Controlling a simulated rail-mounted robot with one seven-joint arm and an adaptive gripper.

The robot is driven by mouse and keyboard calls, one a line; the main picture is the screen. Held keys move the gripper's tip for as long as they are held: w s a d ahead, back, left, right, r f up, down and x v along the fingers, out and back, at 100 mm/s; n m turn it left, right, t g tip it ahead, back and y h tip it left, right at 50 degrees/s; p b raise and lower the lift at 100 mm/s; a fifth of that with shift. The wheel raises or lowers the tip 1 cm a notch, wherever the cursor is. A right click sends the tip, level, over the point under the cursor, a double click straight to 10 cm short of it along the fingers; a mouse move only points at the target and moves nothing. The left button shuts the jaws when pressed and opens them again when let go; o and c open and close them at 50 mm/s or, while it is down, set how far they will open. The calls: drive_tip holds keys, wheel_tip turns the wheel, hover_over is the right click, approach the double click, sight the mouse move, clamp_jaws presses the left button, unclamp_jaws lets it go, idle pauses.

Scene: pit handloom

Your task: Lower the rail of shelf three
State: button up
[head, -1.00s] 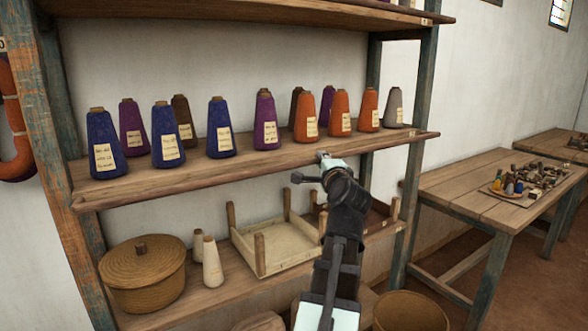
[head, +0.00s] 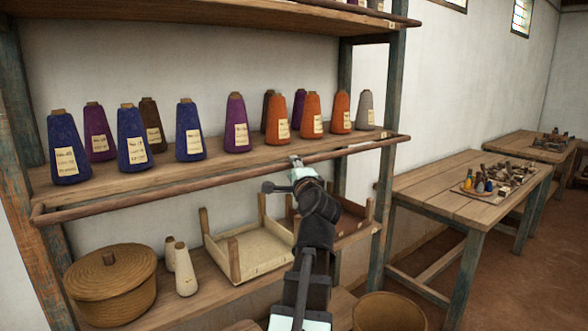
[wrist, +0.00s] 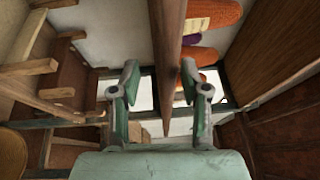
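The rail (head: 225,178) is a thin brown wooden bar along the front of the middle shelf (head: 110,183), the one holding the yarn cones. A narrow gap shows between rail and shelf board, and its ends turn back toward the posts. My gripper (head: 296,163) is at the rail, right of its middle. In the wrist view, the rail (wrist: 167,50) runs between the two fingers of my gripper (wrist: 160,66). The fingers stand apart: the right one is close against the rail, the left has a clear gap. Whether the right finger touches cannot be told.
Several labelled cones (head: 190,133) stand behind the rail. Below are a lidded basket (head: 110,290), small pale cones (head: 184,268) and a wooden frame tray (head: 245,250). An open basket (head: 388,312) is lower right. A table (head: 440,190) with small items stands to the right.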

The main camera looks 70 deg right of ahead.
drive_tip(key=shift+a+r, duration=0.1)
drive_tip(key=shift+a, duration=0.05)
drive_tip(key=v, duration=0.7)
drive_tip(key=shift+s, duration=0.15)
drive_tip(key=shift+a, duration=0.15)
idle(0.4)
